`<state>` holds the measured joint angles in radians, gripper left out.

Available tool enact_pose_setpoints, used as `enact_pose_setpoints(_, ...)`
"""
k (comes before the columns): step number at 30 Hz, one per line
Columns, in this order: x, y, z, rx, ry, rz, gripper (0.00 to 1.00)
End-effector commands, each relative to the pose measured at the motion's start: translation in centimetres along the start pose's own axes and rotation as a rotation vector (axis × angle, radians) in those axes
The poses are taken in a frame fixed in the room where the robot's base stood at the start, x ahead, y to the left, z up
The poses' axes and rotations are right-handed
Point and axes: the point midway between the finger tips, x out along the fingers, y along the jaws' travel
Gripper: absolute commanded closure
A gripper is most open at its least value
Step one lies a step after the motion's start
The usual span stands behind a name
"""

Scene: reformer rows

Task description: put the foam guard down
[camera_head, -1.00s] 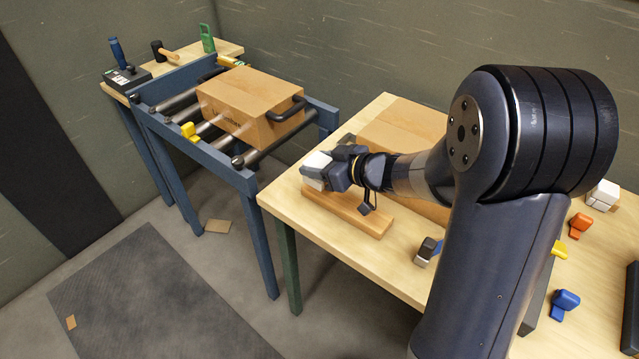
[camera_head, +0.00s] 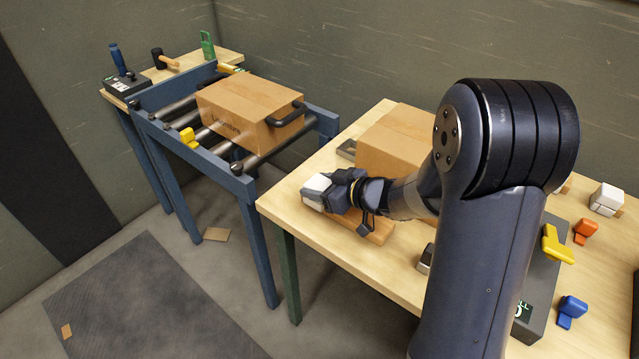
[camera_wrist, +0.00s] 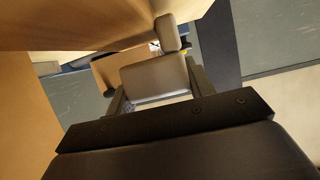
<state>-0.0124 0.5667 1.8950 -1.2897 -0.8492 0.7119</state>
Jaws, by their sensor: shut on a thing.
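The foam guard (camera_head: 317,185) is a small pale grey-white block at the tip of my gripper (camera_head: 322,192). My gripper is shut on it, over the left part of the wooden table (camera_head: 285,205). In the wrist view the guard (camera_wrist: 155,76) shows as a pale block with a narrower raised part, between the two dark fingers of my gripper (camera_wrist: 155,92). A flat wooden board (camera_head: 372,232) lies below and beside my gripper, partly hidden by it. I cannot tell whether the guard touches the table or the board.
A cardboard box (camera_head: 385,148) stands on the table behind my gripper. Another box with a black handle (camera_head: 240,110) sits on the roller conveyor (camera_head: 195,150). Orange (camera_head: 585,231), blue (camera_head: 571,310) and white (camera_head: 607,198) pieces lie at right. The table's left front corner is bare.

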Motion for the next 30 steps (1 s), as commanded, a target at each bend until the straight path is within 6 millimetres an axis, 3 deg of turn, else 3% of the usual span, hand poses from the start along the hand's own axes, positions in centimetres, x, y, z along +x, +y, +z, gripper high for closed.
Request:
enact_pose_setpoints(4, 0.1, 0.0, 0.1, 0.0, 0.0, 0.0, 0.71)
enact_pose_setpoints(5, 0.1, 0.0, 0.1, 0.0, 0.0, 0.0, 0.47)
enact_pose_setpoints(12, 0.1, 0.0, 0.1, 0.001, 0.0, 0.0, 0.28)
enact_pose_setpoints(20, 0.0, 0.0, -0.1, 0.0, 0.001, 0.001, 0.28)
enact_pose_setpoints(24, -0.6, 0.1, -1.5, -0.001, 0.003, 0.002, 0.28)
enact_pose_setpoints(30, -4.9, 0.2, -1.2, 0.001, 0.001, 0.008, 0.28)
